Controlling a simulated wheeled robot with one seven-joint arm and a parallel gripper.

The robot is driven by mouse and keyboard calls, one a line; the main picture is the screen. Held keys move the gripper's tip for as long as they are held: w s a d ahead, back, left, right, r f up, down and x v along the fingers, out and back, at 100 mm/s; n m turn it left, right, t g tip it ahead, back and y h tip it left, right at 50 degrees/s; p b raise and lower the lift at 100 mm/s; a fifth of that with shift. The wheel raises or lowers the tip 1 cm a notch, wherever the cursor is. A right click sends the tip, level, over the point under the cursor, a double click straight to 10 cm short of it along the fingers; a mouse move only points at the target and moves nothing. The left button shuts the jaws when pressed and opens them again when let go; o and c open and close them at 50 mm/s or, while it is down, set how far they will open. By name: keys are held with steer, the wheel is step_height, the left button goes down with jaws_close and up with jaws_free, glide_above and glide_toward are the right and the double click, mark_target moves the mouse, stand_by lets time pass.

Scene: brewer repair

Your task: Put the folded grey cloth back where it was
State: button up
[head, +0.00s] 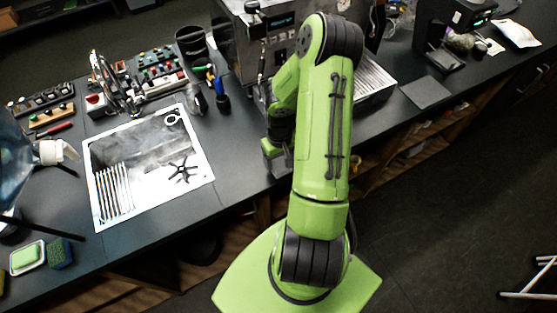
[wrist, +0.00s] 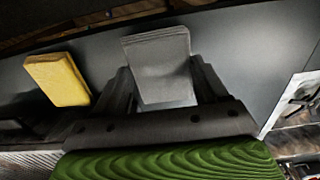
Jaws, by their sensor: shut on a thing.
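The folded grey cloth (wrist: 160,62) is a flat grey piece between the two dark fingers of my gripper (wrist: 162,75) in the wrist view. My gripper is shut on it. In the head view my gripper (head: 276,158) is low by the counter's front edge, left of my green arm. The arm and gripper largely hide the cloth there. I cannot tell whether the cloth touches the counter.
A yellow folded cloth or sponge (wrist: 58,78) lies left of the cloth in the wrist view. The espresso machine (head: 250,45) stands behind my arm. A dark flat mat (head: 426,92) lies to the right.

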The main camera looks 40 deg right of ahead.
steer(key=shift+f, duration=0.9)
steer(key=shift+f, duration=0.1)
steer(key=o, duration=0.9)
steer(key=shift+o, duration=0.2)
